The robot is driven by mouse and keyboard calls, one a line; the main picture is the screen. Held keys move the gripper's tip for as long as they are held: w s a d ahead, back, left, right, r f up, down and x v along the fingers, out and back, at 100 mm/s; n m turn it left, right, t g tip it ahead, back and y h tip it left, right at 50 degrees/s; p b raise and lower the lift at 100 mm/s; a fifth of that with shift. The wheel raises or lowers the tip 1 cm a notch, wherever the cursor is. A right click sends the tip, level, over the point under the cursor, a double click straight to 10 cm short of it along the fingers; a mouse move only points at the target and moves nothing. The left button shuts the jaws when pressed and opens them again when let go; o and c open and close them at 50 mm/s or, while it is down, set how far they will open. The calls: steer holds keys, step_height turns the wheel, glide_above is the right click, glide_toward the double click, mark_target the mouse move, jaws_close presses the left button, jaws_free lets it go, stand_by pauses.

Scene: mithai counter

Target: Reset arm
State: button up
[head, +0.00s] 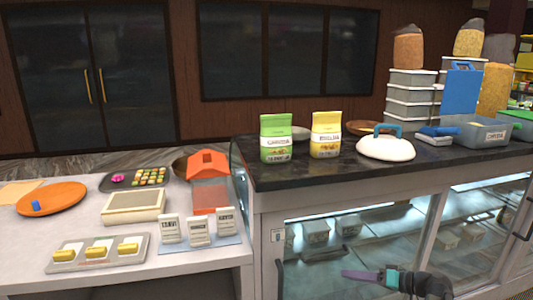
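My gripper (362,276) is low at the front of the glass counter, right of the picture's middle. Its dark wrist comes in from the bottom right, and a purple-grey finger points left. I see it from the side, so I cannot tell whether the fingers are apart or together. I see no object between them. The gripper appears in front of the glass of the display case (262,203).
The dark countertop holds a green packet (275,138), a yellow packet (325,135), a white lid with a blue handle (386,148) and stacked containers (410,97). The lower white table (180,272) holds an orange plate (52,199), a tray of yellow pieces (98,253) and an orange-roofed box (209,182).

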steer(key=s+a+f+g, duration=0.3)
steer(key=s+a+f, duration=0.1)
steer(key=a+f, duration=0.4)
steer(key=s+a+f+g, duration=0.2)
steer(key=s+a+f, duration=0.2)
steer(key=a+f, duration=0.45)
steer(key=s+a+f+g+h, duration=0.1)
steer(key=s+a+f+g, duration=0.1)
steer(key=s+f, duration=0.45)
steer(key=s+a+f+g+h, duration=0.2)
steer(key=s+a+f+g, duration=0.1)
steer(key=s+f, duration=0.3)
steer(key=s+f+g+h, duration=0.3)
steer(key=s+f+h, duration=0.1)
steer(key=s+f, duration=0.75)
steer(key=s+d+f+m+h, duration=0.1)
steer(key=s+d+h, duration=0.3)
steer(key=d, duration=0.5)
steer(key=shift+s+d+f+m+g+h, duration=0.3)
steer(key=shift+s+d+f, duration=0.1)
steer(key=shift+s, duration=0.35)
